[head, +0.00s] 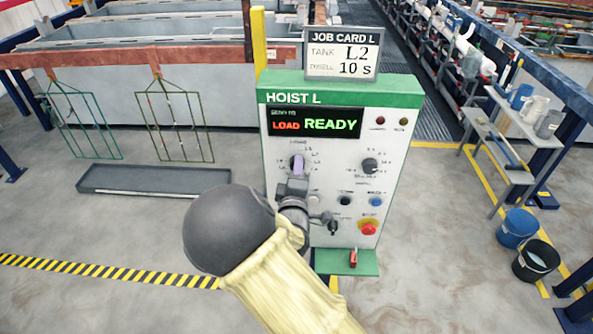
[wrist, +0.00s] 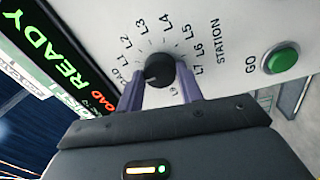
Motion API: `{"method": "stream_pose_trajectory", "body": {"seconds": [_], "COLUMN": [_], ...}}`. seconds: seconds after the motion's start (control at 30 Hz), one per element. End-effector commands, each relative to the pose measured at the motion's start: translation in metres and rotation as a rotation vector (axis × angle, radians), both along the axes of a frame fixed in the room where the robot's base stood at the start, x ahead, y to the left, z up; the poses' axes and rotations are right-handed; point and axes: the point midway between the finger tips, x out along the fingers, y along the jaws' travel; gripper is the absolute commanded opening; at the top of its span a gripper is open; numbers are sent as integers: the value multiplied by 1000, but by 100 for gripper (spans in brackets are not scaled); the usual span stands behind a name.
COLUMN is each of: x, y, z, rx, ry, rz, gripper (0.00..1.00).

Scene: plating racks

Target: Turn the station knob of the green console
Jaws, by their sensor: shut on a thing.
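The green-topped console (head: 335,100) labelled HOIST L stands ahead of me. Its display (head: 316,122) reads SEND TO LOAD, READY. The black station knob (wrist: 160,70) is on the white panel, ringed by marks from LOAD through L7 in the wrist view. A small pale mark on it faces the LOAD and L1 side; its exact setting is hard to tell. My gripper (wrist: 160,88) is shut on the knob, one purple finger on each side. In the head view my gripper (head: 298,167) covers most of the knob. The job card (head: 342,54) shows tank L2, dwell 10 s.
A green GO button (wrist: 282,57) is beside the knob. A dwell knob (head: 370,166), a blue button (head: 376,202) and a red button (head: 369,229) are on the panel's right. A low grey tray (head: 150,181) lies left; buckets (head: 517,227) stand right.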

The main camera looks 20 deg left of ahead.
Motion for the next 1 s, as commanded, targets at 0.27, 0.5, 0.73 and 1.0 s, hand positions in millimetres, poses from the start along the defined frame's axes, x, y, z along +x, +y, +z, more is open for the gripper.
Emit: {"method": "stream_pose_trajectory", "body": {"seconds": [0.27, 0.5, 0.73, 1.0], "x": [-1, -1, 0, -10], "y": [1, 1, 1, -2], "z": [0, 0, 0, -3], "rx": [-13, -13, -12, -12], "ry": [-4, -4, -3, -2], "rz": [3, 3, 1, 2], "gripper": [14, 50, 58, 58]}}
